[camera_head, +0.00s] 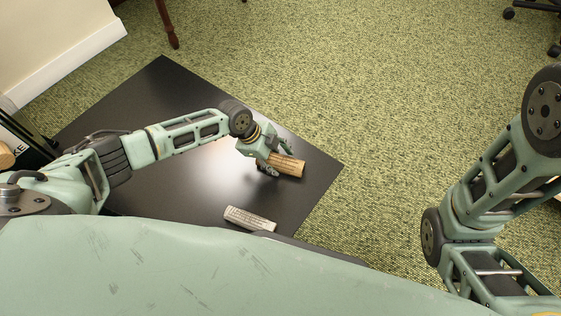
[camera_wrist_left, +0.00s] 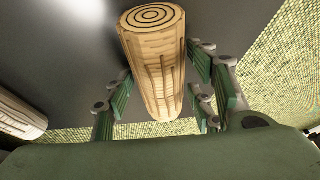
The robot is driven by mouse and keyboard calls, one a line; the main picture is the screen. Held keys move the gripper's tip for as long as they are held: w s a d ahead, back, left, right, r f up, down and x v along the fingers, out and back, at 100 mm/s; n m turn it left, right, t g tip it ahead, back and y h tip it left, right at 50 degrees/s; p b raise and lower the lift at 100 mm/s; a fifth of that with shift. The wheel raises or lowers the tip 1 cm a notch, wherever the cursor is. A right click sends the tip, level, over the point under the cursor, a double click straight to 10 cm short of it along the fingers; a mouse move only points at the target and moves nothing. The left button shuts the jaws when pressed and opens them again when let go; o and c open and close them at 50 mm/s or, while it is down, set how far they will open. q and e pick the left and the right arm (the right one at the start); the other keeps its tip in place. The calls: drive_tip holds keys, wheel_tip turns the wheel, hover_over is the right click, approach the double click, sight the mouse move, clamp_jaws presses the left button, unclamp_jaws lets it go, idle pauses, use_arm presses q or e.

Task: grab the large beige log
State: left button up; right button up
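In the left wrist view, the log (camera_wrist_left: 158,65) has a ringed end face and pale wood-grain sides. It sits between the green finger pads of my left gripper (camera_wrist_left: 160,90). Narrow gaps show between the pads and the log, so the fingers look open around it, not clamped.
Green carpet (camera_head: 370,90) surrounds the table. A wooden furniture leg (camera_head: 168,25) stands beyond it. The far-left tabletop is bare.

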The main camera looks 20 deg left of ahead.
use_arm(q)
drive_tip(key=c, duration=0.9)
drive_tip(key=shift+c, duration=0.4)
drive_tip(key=shift+r, duration=0.15)
